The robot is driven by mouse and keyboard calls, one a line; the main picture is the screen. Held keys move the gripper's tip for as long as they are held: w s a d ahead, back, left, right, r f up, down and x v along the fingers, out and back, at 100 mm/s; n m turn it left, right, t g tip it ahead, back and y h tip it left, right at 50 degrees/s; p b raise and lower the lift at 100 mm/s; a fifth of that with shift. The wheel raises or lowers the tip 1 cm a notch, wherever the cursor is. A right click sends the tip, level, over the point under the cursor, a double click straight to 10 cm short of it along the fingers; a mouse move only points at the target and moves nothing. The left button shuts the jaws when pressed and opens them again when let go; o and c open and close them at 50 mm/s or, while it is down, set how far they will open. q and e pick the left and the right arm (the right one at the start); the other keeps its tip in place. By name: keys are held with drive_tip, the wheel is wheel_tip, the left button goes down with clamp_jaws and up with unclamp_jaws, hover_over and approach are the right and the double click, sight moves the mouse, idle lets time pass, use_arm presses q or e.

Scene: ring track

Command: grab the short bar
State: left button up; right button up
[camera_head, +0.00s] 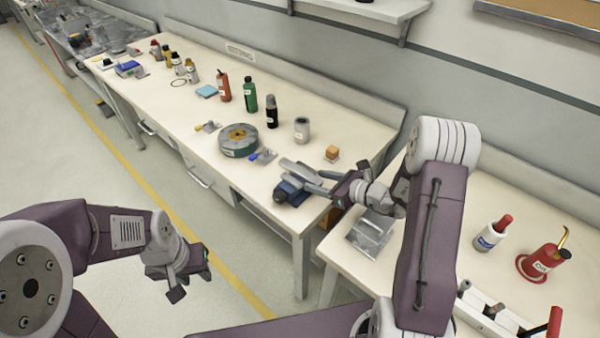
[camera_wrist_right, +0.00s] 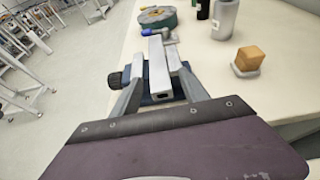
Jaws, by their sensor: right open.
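The short bar, a pale grey block (camera_head: 300,171), lies along the top of a dark blue fixture (camera_head: 287,194) near the front right of the long bench. In the right wrist view the bar (camera_wrist_right: 158,68) lies ahead, over the blue fixture (camera_wrist_right: 126,78). My right gripper (camera_head: 328,183) is open, its fingers low beside the bar's near end. In the right wrist view its fingers (camera_wrist_right: 160,95) lie on either side of the bar; I cannot tell whether they touch it. My left gripper (camera_head: 190,281) is open and empty over the floor, away from the bench.
A green round tape-like roll (camera_head: 238,141) stands beyond the bar. A grey cylinder (camera_head: 301,130) and an orange block (camera_head: 332,152) stand behind it. A metal plate (camera_head: 370,236) lies on the right bench, with a red oil can (camera_head: 543,262) further right. Several bottles stand further back.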

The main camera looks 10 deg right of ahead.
clamp_jaws()
drive_tip(key=shift+r, duration=0.1)
drive_tip(key=r, duration=0.4)
drive_tip(key=shift+s+d+r+p, duration=0.1)
drive_tip(key=shift+d+r+p, duration=0.15)
drive_tip(key=shift+p, duration=0.15)
drive_tip(key=r+p+v, duration=0.1)
drive_tip(key=v, duration=1.2)
drive_tip(key=shift+a, duration=0.3)
drive_tip(key=shift+w+r, duration=0.15)
drive_tip(key=shift+w, duration=0.05)
